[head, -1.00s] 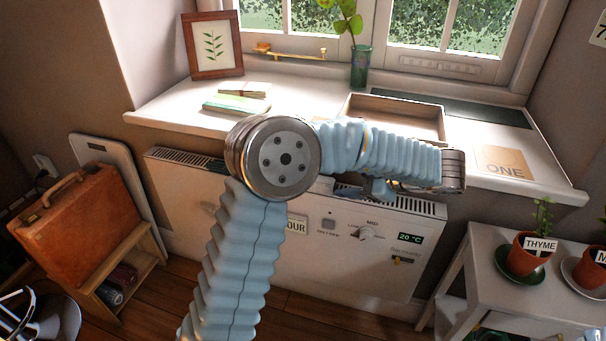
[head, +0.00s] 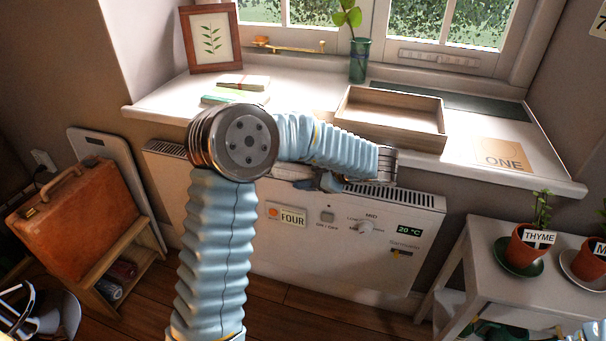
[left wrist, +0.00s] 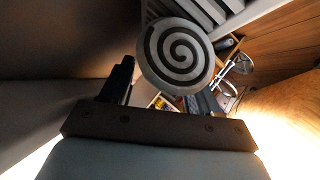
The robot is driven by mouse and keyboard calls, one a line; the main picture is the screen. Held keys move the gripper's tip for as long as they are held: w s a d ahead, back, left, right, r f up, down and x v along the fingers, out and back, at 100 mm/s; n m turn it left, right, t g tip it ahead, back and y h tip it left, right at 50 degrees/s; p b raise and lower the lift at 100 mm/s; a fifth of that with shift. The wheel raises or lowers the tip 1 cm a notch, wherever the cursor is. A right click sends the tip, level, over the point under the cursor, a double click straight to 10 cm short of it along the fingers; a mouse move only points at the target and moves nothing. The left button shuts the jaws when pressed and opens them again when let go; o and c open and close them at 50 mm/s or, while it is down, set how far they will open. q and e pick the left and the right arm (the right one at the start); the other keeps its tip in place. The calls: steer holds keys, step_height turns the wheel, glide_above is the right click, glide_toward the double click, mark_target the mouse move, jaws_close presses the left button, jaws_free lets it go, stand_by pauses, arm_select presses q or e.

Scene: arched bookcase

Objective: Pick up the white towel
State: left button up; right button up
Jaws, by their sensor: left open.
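In the left wrist view, a round pale thing with a dark spiral (left wrist: 178,55) shows at the far end of my left gripper (left wrist: 166,80). It looks like the end of a rolled white towel, but I cannot be sure. The gripper's two dark fingers are apart, one on each side of its lower part; I cannot tell whether they touch it. In the head view my left gripper (head: 308,183) is mostly hidden under the forearm, in front of the heater's top. No towel shows clearly there. My right gripper is not in view.
The white heater (head: 345,245) is on the wall below the windowsill (head: 460,130). A wooden tray (head: 395,137), a framed print (head: 211,38) and a green vase (head: 359,62) are on the sill. A brown case (head: 75,225) is at left, potted thyme (head: 525,250) at right.

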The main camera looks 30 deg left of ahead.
arm_select(q)
steer(key=shift+c, duration=0.2)
steer(key=c, duration=0.8)
